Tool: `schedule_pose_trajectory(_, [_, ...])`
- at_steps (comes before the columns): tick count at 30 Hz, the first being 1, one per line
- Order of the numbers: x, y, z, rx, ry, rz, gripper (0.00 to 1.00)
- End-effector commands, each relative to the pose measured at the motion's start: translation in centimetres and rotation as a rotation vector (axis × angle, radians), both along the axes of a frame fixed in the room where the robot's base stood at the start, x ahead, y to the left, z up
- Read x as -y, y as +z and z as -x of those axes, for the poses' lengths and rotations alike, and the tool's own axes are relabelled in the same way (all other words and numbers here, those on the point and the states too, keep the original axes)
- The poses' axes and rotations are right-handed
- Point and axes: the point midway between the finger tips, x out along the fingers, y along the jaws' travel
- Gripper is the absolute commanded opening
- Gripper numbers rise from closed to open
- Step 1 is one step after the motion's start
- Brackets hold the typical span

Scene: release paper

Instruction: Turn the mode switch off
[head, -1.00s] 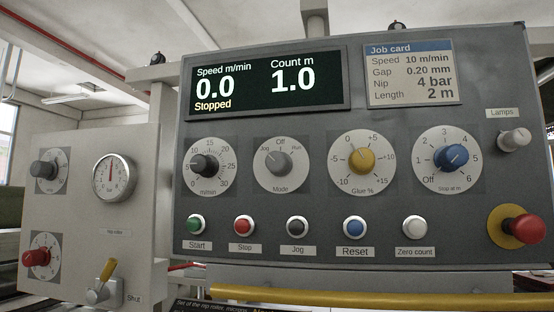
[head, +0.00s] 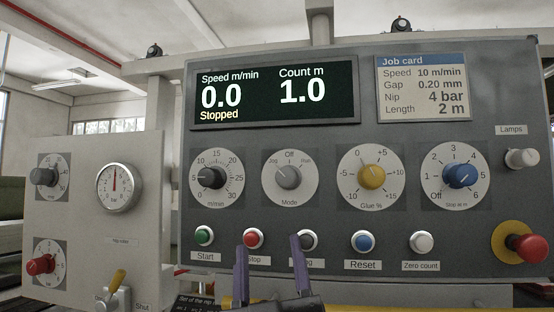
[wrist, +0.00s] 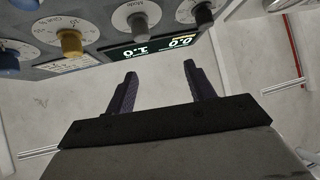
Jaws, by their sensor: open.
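The mode switch (head: 289,176) is a grey knob on a round white dial marked Jog, Off and Run, in the middle of the panel. Its pointer looks turned to the upper left, toward Jog. It also shows upside down at the top of the wrist view (wrist: 138,22). My gripper (head: 270,258) is open and empty, its two purple fingers upright below the mode dial, in front of the Stop and Jog buttons. In the wrist view my gripper (wrist: 158,75) points toward the panel and touches nothing that I can see.
The speed knob (head: 211,177) is left of the mode dial and the yellow glue knob (head: 372,176) right of it. The display (head: 275,92) reads 0.0, 1.0 and Stopped. A red mushroom button (head: 527,247) is at lower right. A yellow bar (head: 400,306) runs below the panel.

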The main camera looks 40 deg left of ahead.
Motion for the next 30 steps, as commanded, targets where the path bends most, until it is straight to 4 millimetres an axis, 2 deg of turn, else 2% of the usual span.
schedule_pose_trajectory(1, [0.5,1.0,-0.8,-0.031,-0.032,0.011,0.54])
schedule_pose_trajectory(6, [1.3,1.5,-2.5,-0.102,-0.087,0.036,0.54])
schedule_pose_trajectory(10, [0.9,2.2,-3.2,-0.112,-0.092,0.04,0.54])
schedule_pose_trajectory(24, [-3.6,8.9,-8.0,-0.11,-0.09,0.041,0.54])
schedule_pose_trajectory(30, [-4.9,10.5,-9.4,-0.11,-0.09,0.04,0.54])
